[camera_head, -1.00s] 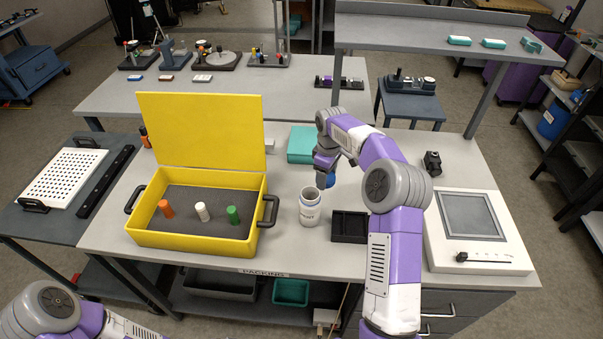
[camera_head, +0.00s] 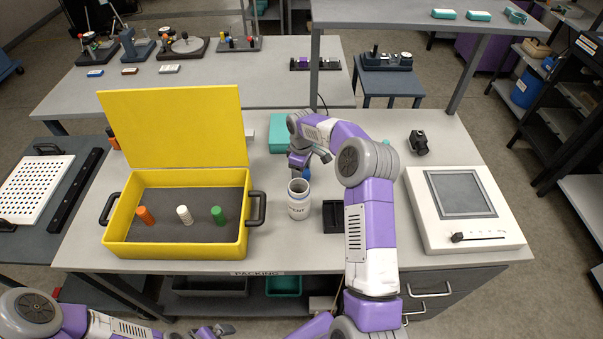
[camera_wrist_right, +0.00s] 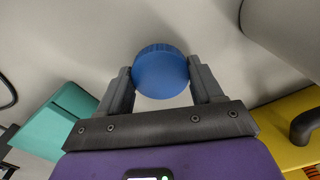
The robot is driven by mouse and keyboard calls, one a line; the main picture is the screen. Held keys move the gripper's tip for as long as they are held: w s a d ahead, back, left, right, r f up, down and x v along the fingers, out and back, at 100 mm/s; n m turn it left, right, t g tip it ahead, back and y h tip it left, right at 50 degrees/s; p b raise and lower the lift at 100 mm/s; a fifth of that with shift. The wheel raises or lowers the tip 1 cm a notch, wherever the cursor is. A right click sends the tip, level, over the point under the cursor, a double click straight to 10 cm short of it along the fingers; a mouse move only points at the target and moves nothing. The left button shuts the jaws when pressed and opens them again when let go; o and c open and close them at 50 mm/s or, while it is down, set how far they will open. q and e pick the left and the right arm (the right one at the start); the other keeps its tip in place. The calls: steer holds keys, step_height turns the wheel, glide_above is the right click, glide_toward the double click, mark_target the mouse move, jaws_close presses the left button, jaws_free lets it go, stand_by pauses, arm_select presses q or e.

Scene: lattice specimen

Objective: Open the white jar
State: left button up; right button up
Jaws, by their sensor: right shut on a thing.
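The white jar (camera_head: 299,208) stands upright on the packing table in the head view, its dark mouth uncovered. My right gripper (camera_head: 303,169) is just behind the jar, shut on the blue lid (camera_head: 307,173), which is apart from the jar's mouth. In the right wrist view the round blue lid (camera_wrist_right: 160,70) sits between both fingers of my right gripper (camera_wrist_right: 162,82); the jar does not show there. My left gripper (camera_head: 217,330) shows at the bottom edge of the head view, low in front of the table; its jaws are unclear.
An open yellow case (camera_head: 175,252) with orange, white and green pegs is left of the jar. A small black tray (camera_head: 333,217) is right of it, partly behind my right arm. A teal box (camera_head: 284,132) lies behind. A white panel device (camera_head: 425,215) stands at right.

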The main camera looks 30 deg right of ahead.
steer(key=shift+w+f, duration=0.1)
steer(key=shift+f, duration=0.35)
steer(key=shift+f, duration=0.15)
steer(key=o, duration=1.2)
step_height(320, 180, up, 13)
steer(key=shift+f+p, duration=0.2)
steer(key=shift+p, duration=0.6)
